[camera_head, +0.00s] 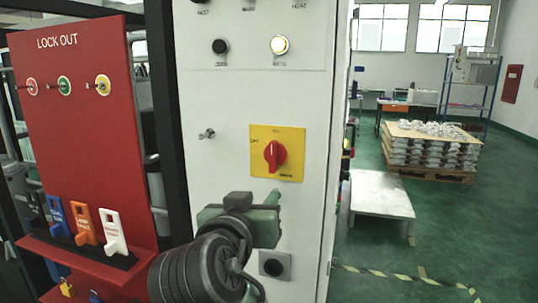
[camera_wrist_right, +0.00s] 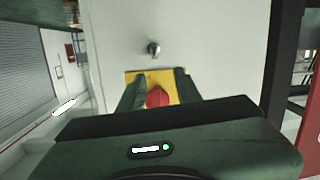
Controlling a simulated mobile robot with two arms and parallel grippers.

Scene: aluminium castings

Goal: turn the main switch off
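The main switch is a red rotary knob (camera_head: 275,155) on a square yellow plate (camera_head: 292,137) on the light grey cabinet front. Its grip stands about upright. Small lettering at the plate's left seems to read OFF; the rest is too small to read surely. My right gripper (camera_head: 258,208) is just below the plate in the head view. In the right wrist view its two fingers (camera_wrist_right: 156,84) are spread, with the red knob (camera_wrist_right: 158,97) showing between them and the yellow plate (camera_wrist_right: 152,77) behind. I cannot tell if they touch the knob. My left gripper is not in view.
A toggle (camera_head: 207,134) sits left of the plate, a black button (camera_head: 220,46) and lit button (camera_head: 279,45) above. A grey-framed fitting (camera_head: 274,265) is below. A red lockout board (camera_head: 85,120) with tags stands left. A low platform (camera_head: 380,195) and loaded pallet (camera_head: 432,150) are right.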

